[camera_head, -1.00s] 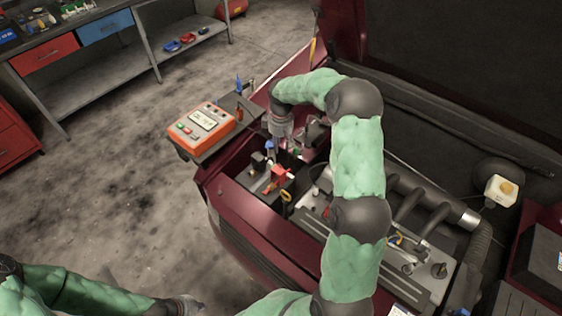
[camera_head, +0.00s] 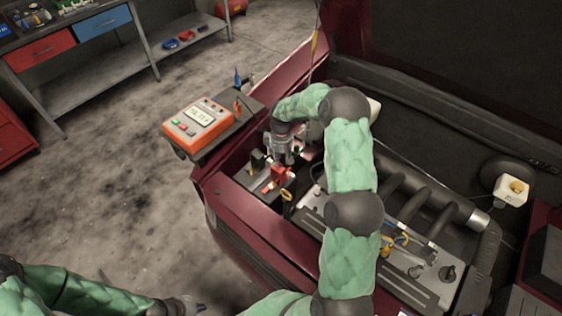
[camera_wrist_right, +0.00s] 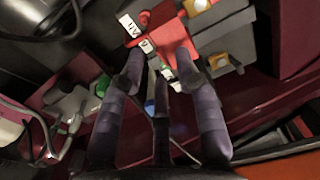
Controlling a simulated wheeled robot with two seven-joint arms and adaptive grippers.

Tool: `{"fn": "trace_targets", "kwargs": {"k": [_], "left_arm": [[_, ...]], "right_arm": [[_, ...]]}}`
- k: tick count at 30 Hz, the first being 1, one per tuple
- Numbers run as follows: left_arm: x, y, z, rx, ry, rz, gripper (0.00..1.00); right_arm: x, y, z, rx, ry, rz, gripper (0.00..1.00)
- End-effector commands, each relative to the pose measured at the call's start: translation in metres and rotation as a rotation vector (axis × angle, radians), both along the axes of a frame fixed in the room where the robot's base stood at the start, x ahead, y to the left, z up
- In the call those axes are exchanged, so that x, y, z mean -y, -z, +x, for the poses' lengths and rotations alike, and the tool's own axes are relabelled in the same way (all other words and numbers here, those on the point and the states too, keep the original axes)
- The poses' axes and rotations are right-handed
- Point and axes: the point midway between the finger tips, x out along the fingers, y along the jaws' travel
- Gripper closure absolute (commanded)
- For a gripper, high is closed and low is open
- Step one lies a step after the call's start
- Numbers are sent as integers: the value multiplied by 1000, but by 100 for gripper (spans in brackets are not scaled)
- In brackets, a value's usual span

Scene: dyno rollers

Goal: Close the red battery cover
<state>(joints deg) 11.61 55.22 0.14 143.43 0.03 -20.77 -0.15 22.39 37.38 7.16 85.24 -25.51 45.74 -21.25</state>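The red battery cover (camera_head: 281,176) sits on the battery in the front corner of the engine bay, and looks raised. In the right wrist view the red cover (camera_wrist_right: 165,32) is just beyond my fingertips, near a white label. My right gripper (camera_head: 287,157) is just behind the cover in the head view. In the wrist view my right gripper (camera_wrist_right: 160,72) has its fingertips apart, with nothing clearly held between them; whether they touch the cover I cannot tell. My left gripper (camera_head: 192,305) is low at the bottom edge, far from the battery; its fingers are too small to read.
An orange tester (camera_head: 197,122) lies on a dark tray (camera_head: 240,112) beside the car. The engine (camera_head: 390,270) with its pipes fills the bay to the right. A yellow-capped white reservoir (camera_head: 512,190) is at far right. The workbench (camera_head: 100,70) stands at the back left.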

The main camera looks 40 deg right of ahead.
Motion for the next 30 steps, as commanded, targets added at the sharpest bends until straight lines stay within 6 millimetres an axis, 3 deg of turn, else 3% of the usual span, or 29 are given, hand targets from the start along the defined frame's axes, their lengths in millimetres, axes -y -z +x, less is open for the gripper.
{"fn": "trace_targets", "kwargs": {"k": [4,13,14,17,18,30], "left_arm": [[0,2,0,0,0,0,100],[0,2,0,0,0,0,100],[0,2,0,0,0,0,100],[0,2,0,0,0,0,100],[0,2,0,0,0,0,100],[0,6,0,0,0,0,100]], "right_arm": [[0,10,0,1,0,0,67],[0,12,0,1,0,0,67],[0,12,0,1,0,0,70],[0,12,0,1,0,0,98],[0,12,0,1,0,0,100],[-3,12,-1,5,-2,-18,100]]}}
